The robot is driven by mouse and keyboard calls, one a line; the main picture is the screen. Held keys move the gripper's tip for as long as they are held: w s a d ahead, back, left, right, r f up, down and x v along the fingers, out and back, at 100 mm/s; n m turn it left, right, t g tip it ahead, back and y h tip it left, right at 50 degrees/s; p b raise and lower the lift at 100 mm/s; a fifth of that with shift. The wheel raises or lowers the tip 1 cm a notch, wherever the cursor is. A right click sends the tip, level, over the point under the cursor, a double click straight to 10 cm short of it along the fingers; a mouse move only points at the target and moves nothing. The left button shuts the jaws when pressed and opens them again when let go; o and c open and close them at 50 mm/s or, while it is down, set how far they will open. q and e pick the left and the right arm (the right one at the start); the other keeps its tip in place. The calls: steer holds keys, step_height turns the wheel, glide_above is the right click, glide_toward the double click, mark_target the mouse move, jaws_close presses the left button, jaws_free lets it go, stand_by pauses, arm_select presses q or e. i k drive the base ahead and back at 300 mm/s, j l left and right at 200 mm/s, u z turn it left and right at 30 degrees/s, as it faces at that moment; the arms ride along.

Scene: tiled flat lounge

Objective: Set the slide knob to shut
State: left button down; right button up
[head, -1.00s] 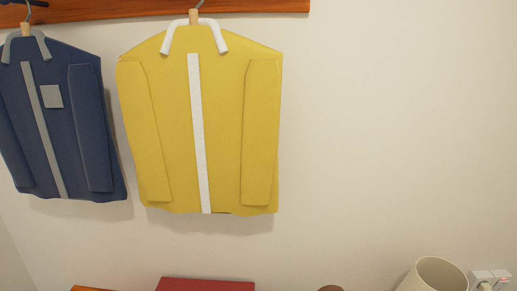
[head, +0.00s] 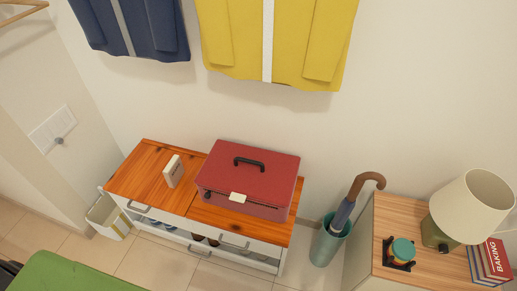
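A small grey knob (head: 59,141) sticks out from the lower part of a white rectangular wall plate (head: 50,129) on the left wall. The plate has faint lines across it; any markings are too small to read, so I cannot tell which setting the knob is at. Neither of my grippers is in view.
A wooden-topped shoe bench (head: 140,172) stands below the coats, with a red case (head: 255,176) and a small white box (head: 173,171) on it. A white bin (head: 108,216) stands left of it. A green surface (head: 65,275) fills the lower left. An umbrella stand (head: 328,243) is at right.

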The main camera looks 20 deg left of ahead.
mark_target(208, 195)
steer(key=u, duration=1.05)
